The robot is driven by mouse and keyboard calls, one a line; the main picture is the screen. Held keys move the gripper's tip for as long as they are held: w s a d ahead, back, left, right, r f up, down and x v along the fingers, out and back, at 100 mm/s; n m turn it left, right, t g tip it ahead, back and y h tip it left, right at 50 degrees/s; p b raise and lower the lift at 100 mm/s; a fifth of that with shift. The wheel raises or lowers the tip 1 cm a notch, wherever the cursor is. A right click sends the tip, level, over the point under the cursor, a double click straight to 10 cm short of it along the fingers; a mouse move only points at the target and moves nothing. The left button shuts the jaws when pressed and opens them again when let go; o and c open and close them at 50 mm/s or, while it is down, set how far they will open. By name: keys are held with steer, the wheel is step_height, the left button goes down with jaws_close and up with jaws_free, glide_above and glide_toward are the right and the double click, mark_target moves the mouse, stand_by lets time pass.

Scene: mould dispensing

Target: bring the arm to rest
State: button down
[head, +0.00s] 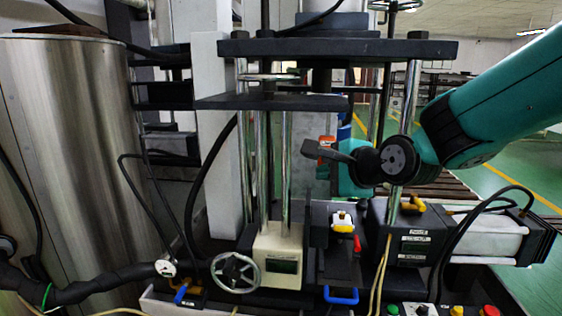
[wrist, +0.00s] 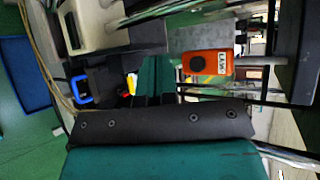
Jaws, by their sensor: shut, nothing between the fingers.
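My teal arm (head: 490,100) reaches in from the right in the head view. Its dark wrist joint (head: 397,158) is in front of the press columns. The gripper's fingertips are hard to make out there. In the wrist view my gripper (wrist: 156,75) shows as two dark green fingers side by side, shut with nothing held. An orange box with a white label (wrist: 207,64) appears just right of the fingers in that view; I cannot tell how far beyond them it is.
The press's dark upper plate (head: 340,48) and chrome columns (head: 403,115) stand close to my wrist. Below are a grey-white cylinder (head: 485,240), a handwheel (head: 235,272) and a blue handle (head: 341,296). A steel tank (head: 75,150) fills the left. Green floor (head: 525,165) is open at right.

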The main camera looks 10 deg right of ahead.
steer(key=s+a+f+n+g+b, duration=0.1)
steer(key=s+f+n+g, duration=0.2)
steer(key=s+n, duration=0.4)
steer(key=s+a+f+n+g+b, duration=0.1)
steer(key=s+f+n+g, duration=0.3)
steer(key=s+n, duration=0.4)
steer(key=s+a+f+n+g+b, duration=0.1)
steer(key=s+f+n+g+b, duration=0.2)
steer(key=s+n, duration=0.5)
steer(key=s+g, duration=0.1)
steer(key=s, duration=0.2)
steer(key=shift+s+a+f, duration=0.2)
steer(key=shift+a+f, duration=0.15)
steer(key=shift+f, duration=0.05)
